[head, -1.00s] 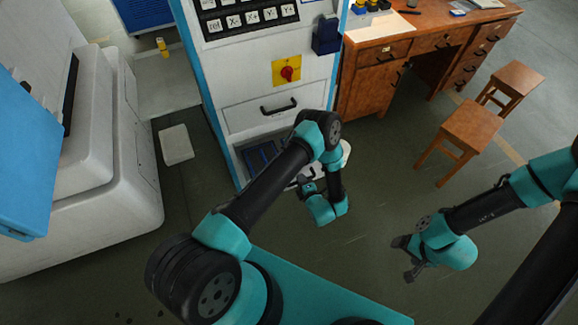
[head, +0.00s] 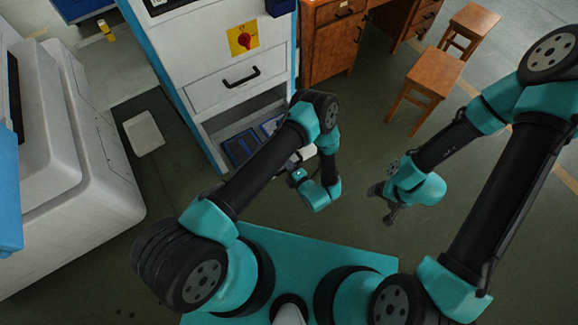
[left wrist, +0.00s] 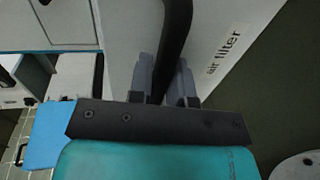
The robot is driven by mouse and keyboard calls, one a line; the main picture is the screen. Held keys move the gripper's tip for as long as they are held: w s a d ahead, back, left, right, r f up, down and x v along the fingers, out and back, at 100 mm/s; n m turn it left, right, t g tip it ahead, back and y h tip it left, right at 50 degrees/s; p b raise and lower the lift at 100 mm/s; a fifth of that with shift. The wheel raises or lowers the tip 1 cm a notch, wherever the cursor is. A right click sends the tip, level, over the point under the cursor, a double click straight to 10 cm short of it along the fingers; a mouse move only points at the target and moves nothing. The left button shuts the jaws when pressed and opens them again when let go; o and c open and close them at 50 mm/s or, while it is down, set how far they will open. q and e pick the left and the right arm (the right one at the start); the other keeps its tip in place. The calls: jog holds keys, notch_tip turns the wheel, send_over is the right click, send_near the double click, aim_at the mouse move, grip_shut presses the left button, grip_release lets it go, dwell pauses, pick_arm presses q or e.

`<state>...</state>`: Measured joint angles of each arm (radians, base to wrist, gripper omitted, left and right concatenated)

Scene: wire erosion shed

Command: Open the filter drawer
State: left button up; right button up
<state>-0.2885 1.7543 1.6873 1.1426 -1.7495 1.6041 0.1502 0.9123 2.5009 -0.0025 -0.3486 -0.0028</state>
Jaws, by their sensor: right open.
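In the left wrist view, a white front lettered "air filter" (left wrist: 225,50) has a black bar handle (left wrist: 176,35). My left gripper (left wrist: 163,80) has a finger on each side of this handle and looks closed on it. In the head view my left gripper (head: 297,176) is low in front of the white cabinet (head: 185,60); my forearm hides much of the filter drawer. Below the cabinet's shut upper drawer (head: 215,92), a low space shows blue bins (head: 238,150). My right gripper (head: 384,205) is open and empty over the floor.
A wooden stool (head: 425,85) and a second stool (head: 470,25) stand right of the cabinet, beside a wooden desk (head: 328,50). A white machine (head: 85,160) fills the left. A pale slab (head: 144,133) lies on the floor. Floor around my right gripper is clear.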

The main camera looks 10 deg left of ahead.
pick_arm(q)
jog(key=o, duration=0.4)
jog(key=shift+v, duration=3.75)
jog(key=shift+w, duration=0.1)
jog(key=a+r+m+g+h, duration=0.2)
jog(key=a+m+h, duration=0.1)
jog(key=m, duration=0.4)
jog(key=a+r+m+g+h, duration=0.2)
jog(key=a+m+h, duration=0.1)
jog(key=m+h, duration=0.3)
jog(key=a+r+m+g+h, duration=0.2)
jog(key=a+m+g+h, duration=0.1)
jog(key=m, duration=0.4)
jog(key=shift+r+m+h, duration=0.4)
jog(key=shift+h, duration=0.5)
jog(key=s+a+r+m+g, duration=0.1)
jog(key=a+r, duration=0.1)
jog(key=s+a+r+m+g, duration=0.1)
jog(key=s+a+r+m, duration=0.1)
jog(key=a, duration=0.1)
jog(key=s+a+r+m+g+h, duration=0.1)
jog(key=s+a+r, duration=0.1)
jog(key=shift+s+a+m, duration=0.15)
jog(key=shift+a+m, duration=0.1)
jog(key=shift+m, duration=0.05)
